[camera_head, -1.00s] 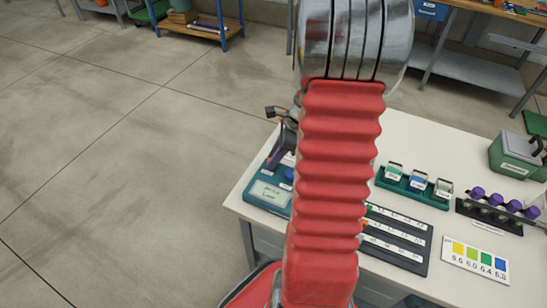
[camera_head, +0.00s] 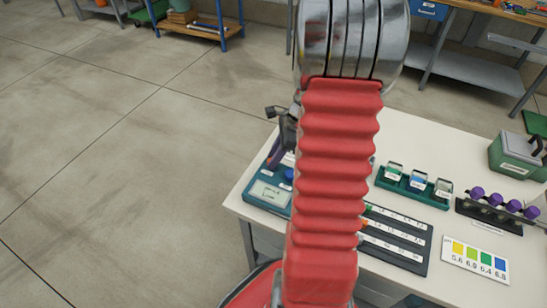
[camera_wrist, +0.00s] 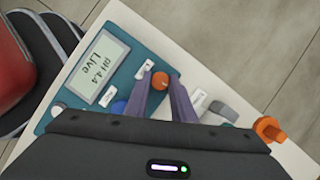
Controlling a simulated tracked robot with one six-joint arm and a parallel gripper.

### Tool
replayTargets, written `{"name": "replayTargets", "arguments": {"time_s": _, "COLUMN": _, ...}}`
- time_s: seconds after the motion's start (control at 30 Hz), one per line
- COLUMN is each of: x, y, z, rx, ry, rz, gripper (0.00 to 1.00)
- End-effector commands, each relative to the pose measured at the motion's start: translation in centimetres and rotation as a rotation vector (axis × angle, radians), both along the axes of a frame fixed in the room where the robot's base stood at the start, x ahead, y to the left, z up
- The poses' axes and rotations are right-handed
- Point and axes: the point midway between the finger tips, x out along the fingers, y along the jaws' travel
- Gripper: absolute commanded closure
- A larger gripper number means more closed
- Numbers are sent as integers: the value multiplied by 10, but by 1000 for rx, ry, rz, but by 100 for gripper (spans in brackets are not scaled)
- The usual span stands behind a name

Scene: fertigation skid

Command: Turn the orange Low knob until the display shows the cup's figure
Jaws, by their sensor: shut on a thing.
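The teal meter (camera_wrist: 130,50) lies on the white table, and its display (camera_wrist: 101,68) reads "pH 4.4 Live" in the wrist view. The orange knob (camera_wrist: 160,81) stands on the meter beside a small white label too small to read. My gripper (camera_wrist: 161,83) has its two purple fingers on either side of this knob and is shut on it. A blue knob (camera_wrist: 118,107) is to the left of the fingers. In the head view the meter's display (camera_head: 269,192) is small, and my arm hides the orange knob.
A teal rack (camera_head: 412,190) holds several small cups, with a black tray (camera_head: 410,262) of labelled slots in front. Purple-capped vials (camera_head: 495,201), a colour chart (camera_head: 475,259) and a green box (camera_head: 517,155) are to the right. An orange piece (camera_wrist: 270,129) lies right of the meter.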

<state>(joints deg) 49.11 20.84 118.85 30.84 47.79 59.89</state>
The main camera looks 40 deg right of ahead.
Motion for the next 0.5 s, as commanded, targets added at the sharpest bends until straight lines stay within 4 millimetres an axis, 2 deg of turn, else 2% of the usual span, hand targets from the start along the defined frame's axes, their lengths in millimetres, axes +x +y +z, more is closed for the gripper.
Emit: {"name": "replayTargets", "arguments": {"time_s": 0.5, "x": 1, "y": 0, "z": -2, "rx": 5, "ry": 6, "rz": 413, "gripper": 100}}
